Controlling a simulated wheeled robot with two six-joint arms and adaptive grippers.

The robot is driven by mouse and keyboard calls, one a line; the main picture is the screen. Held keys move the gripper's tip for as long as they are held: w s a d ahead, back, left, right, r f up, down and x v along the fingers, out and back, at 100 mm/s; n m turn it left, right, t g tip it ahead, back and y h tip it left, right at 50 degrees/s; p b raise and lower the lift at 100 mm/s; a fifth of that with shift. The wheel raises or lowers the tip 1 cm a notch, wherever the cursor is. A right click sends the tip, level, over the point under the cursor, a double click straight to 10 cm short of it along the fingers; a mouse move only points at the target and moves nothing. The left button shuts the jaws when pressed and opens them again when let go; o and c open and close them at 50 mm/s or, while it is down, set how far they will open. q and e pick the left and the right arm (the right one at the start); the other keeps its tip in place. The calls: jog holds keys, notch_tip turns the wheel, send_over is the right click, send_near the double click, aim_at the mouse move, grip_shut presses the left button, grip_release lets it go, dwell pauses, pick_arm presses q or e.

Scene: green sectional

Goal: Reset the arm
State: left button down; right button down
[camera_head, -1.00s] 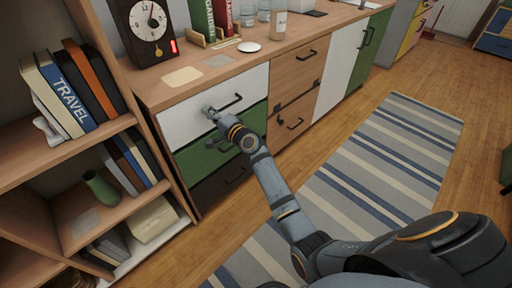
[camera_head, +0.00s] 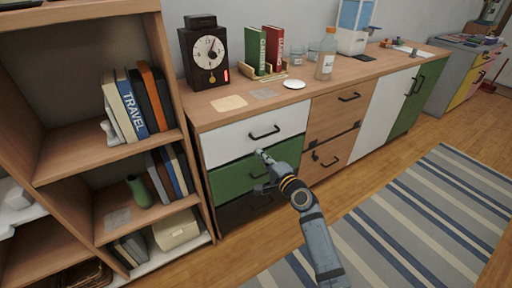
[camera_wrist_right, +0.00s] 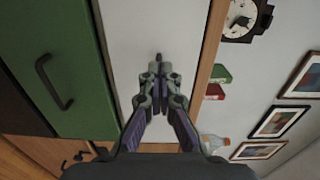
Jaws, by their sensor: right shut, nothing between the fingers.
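My right gripper (camera_head: 264,155) is shut and empty. In the head view it is in front of the sideboard, overlapping the upper part of the green drawer (camera_head: 228,179), just below the white drawer (camera_head: 222,148). In the right wrist view, the closed fingers (camera_wrist_right: 158,85) point at the white drawer front (camera_wrist_right: 135,30), with the green drawer (camera_wrist_right: 60,70) to the left. I cannot tell how large the gap to the fronts is. All drawers look closed. My left gripper is not in view.
The sideboard top (camera_head: 330,88) holds a clock (camera_head: 206,55), books (camera_head: 262,50), a bottle (camera_head: 326,60) and a white saucer (camera_head: 293,84). A bookshelf (camera_head: 90,152) stands close on the left. The striped rug (camera_head: 415,225) and floor in front are clear.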

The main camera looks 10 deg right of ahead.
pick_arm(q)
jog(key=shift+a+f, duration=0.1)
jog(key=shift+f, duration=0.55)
pick_arm(e)
jog(key=v, duration=0.4)
jog(key=shift+s+r, duration=0.1)
jog(key=shift+r, duration=0.05)
